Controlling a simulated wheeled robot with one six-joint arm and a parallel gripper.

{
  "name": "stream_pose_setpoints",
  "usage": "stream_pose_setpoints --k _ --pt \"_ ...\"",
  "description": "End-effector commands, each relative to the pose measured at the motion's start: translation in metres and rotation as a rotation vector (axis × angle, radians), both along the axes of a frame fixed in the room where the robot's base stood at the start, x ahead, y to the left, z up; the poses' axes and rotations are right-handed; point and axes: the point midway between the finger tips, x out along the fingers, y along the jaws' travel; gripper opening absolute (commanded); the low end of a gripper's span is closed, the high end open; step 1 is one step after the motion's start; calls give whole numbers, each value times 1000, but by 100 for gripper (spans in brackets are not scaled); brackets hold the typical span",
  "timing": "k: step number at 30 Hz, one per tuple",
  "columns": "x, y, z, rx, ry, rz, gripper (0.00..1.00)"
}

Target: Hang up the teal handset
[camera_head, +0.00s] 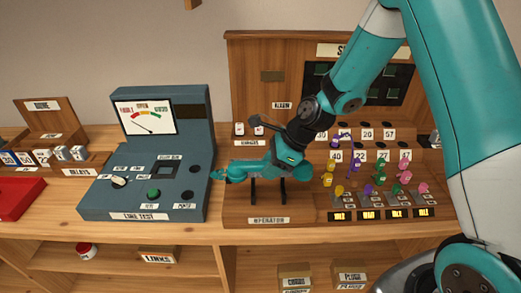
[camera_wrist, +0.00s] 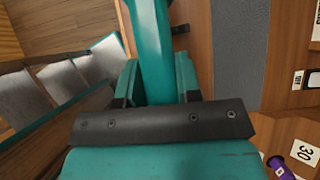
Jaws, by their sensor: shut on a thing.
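My gripper (camera_head: 281,163) is at the operator position of the switchboard and is shut on the teal handset (camera_head: 237,173). The handset lies roughly level, its left end reaching out toward the line test box. In the wrist view, the handset (camera_wrist: 153,40) runs up between the fingers of my gripper (camera_wrist: 157,88). Two dark cradle posts (camera_head: 254,192) stand on the wooden base just below the handset. I cannot tell whether the handset touches them. My wrist hides part of the handset.
The blue-grey line test box (camera_head: 147,190) stands close on the left, with a dial and knobs. Coloured plugs (camera_head: 366,170) and number labels fill the board on the right. A red tray (camera_head: 18,197) is at the far left. Shelves with labelled boxes (camera_head: 158,255) are below.

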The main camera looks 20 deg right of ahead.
Motion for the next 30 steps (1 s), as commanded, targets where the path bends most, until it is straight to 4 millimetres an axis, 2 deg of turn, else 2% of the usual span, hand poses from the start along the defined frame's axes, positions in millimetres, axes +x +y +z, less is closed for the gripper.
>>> stream_pose_setpoints --k 8,24,30 --pt "0 4 -10 0 0 6 11" --pt "0 2 -56 1 -1 4 11" --pt "0 2 -59 1 -1 3 11"
